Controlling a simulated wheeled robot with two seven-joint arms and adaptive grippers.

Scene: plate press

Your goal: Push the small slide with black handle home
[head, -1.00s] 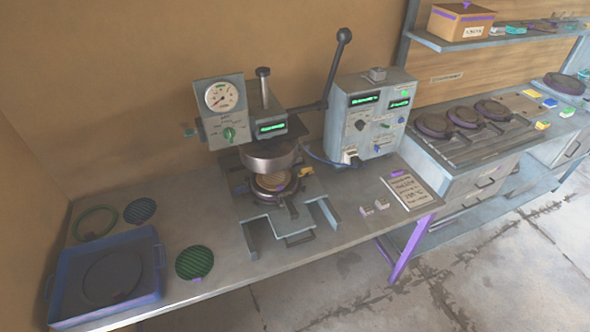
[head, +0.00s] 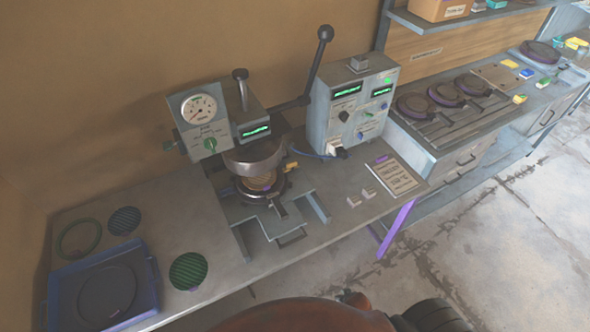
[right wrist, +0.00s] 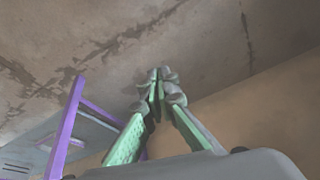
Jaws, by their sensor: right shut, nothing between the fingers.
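The small grey slide (head: 266,226) lies between two side rails in front of the press (head: 252,155), with its dark loop handle (head: 292,239) facing the table's front edge. It extends out from under the press. A round black-handled mould (head: 259,184) sits under the press head, its handle pointing over the slide. My right gripper (right wrist: 158,82) shows in the right wrist view, with its green fingers together and empty, above the floor and away from the slide. My left gripper is not in view.
A blue tray (head: 146,305) and a green mesh disc (head: 188,271) lie left of the slide. A control box (head: 352,110), a small card (head: 394,177) and small blocks (head: 361,196) are to the right. The press lever (head: 315,70) stands raised. The floor in front is clear.

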